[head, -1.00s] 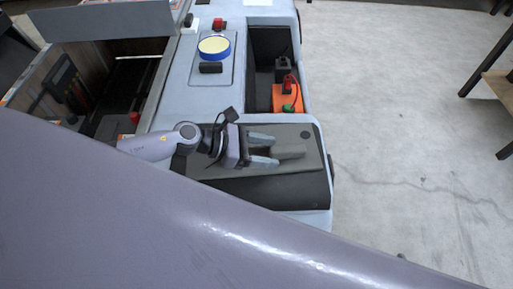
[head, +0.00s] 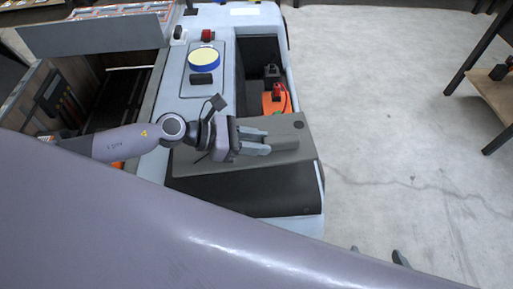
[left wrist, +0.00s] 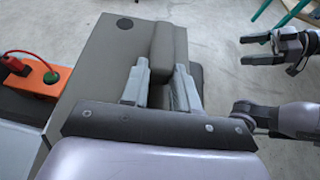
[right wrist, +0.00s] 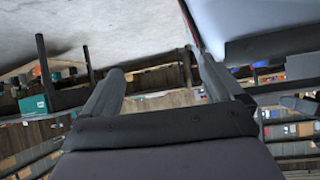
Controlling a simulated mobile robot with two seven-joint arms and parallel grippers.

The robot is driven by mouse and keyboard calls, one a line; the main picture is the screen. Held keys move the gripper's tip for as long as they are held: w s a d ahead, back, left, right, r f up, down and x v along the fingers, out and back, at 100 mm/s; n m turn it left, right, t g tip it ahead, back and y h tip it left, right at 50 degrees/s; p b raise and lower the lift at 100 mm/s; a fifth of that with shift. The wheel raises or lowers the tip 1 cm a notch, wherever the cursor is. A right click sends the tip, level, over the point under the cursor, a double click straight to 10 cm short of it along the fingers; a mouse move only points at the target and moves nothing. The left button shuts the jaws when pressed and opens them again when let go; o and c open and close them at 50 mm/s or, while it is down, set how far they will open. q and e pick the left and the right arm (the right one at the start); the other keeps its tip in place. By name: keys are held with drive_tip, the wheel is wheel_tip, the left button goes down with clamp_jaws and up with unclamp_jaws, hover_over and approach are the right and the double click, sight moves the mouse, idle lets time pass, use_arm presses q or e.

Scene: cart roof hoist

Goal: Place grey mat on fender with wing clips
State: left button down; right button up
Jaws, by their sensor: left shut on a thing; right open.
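The grey mat (head: 292,126) is a flat panel with a raised grip bar and a dark round spot near one corner. It is over the near end of the cart, beside a black surface (head: 250,190) that may be the fender. Whether it rests or hangs just above is unclear. My left gripper (head: 268,144) is shut on the mat's bar; the left wrist view shows the bar (left wrist: 163,52) between its fingers. My right gripper (head: 378,254) is open and empty, right of the cart; it also shows in the left wrist view (left wrist: 262,48). I cannot make out wing clips.
Beyond the mat, an open compartment holds an orange box (head: 274,101) with a red part. A blue-rimmed yellow disc (head: 204,59) sits on the cart top. A wooden-topped table (head: 495,95) stands at the right. The floor between is clear.

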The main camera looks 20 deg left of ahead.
use_arm(q)
drive_tip(key=shift+r, duration=0.9)
drive_tip(key=shift+d+r, duration=0.1)
drive_tip(key=shift+r, duration=0.55)
drive_tip(key=s+a+r+n+t+y+p, duration=0.1)
drive_tip(key=a+r+n+t+y+p, duration=0.1)
drive_tip(key=r, duration=0.7)
drive_tip(key=s+a+r+n+t+y+p, duration=0.1)
drive_tip(key=a+r+n+t+y+p, duration=0.2)
drive_tip(key=r+p, duration=0.4)
wheel_tip(320, 180, up, 4)
drive_tip(key=a+n, duration=0.1)
drive_tip(key=a, duration=0.1)
drive_tip(key=shift+s+a+f+n, duration=0.2)
drive_tip(key=shift+s+a+n, duration=0.05)
drive_tip(key=shift+a+n, duration=0.1)
use_arm(e)
wheel_tip(320, 180, up, 7)
drive_tip(key=s+d, duration=0.1)
drive_tip(key=shift+d, duration=0.2)
